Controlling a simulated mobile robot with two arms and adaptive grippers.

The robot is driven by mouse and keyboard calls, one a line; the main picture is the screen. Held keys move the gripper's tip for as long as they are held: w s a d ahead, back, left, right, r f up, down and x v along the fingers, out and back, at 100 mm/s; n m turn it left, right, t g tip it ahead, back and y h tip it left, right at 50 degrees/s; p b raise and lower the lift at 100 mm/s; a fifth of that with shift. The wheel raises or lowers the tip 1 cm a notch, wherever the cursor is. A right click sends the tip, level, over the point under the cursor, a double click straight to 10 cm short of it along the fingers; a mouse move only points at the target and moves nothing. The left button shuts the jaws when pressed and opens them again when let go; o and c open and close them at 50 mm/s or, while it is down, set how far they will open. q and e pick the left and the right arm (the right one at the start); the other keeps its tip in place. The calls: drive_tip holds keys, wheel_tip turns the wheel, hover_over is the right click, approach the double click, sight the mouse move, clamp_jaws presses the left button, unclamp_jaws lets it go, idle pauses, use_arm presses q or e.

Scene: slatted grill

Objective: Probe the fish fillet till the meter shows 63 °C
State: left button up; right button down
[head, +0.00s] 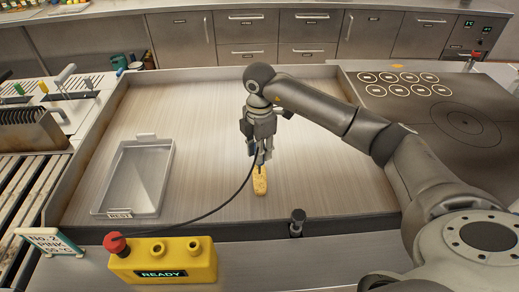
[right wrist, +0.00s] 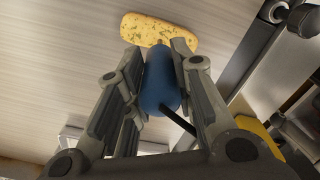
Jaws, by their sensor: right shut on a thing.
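The fish fillet (head: 260,184), golden with green flecks, lies on the steel surface; it also shows at the top of the right wrist view (right wrist: 158,29). My right gripper (head: 261,155) is shut on the blue probe (right wrist: 160,85), just above the fillet. A black cable (head: 208,212) runs from the probe to the yellow meter (head: 165,260), whose display reads READY. My left gripper is not in view.
A metal tray (head: 107,212) labelled REST stands on the left of the steel surface. A sign (head: 52,242) reading PINK, apparently 55 °C, stands at the front left. The steel right of the fillet is clear.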

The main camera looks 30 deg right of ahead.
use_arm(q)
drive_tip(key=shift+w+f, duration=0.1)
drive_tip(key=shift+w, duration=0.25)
use_arm(e)
drive_tip(key=shift+f, duration=0.2)
use_arm(q)
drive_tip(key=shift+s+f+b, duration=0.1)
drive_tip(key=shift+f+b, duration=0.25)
drive_tip(key=shift+b, duration=0.15)
use_arm(e)
drive_tip(key=shift+f, duration=0.55)
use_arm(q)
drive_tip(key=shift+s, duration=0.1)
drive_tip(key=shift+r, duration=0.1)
use_arm(e)
drive_tip(key=shift+r, duration=0.15)
idle(1.0)
drive_tip(key=shift+r+p, duration=2.45)
drive_tip(key=shift+r, duration=1)
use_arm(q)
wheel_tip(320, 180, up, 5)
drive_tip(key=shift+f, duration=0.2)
use_arm(e)
drive_tip(key=shift+f, duration=0.1)
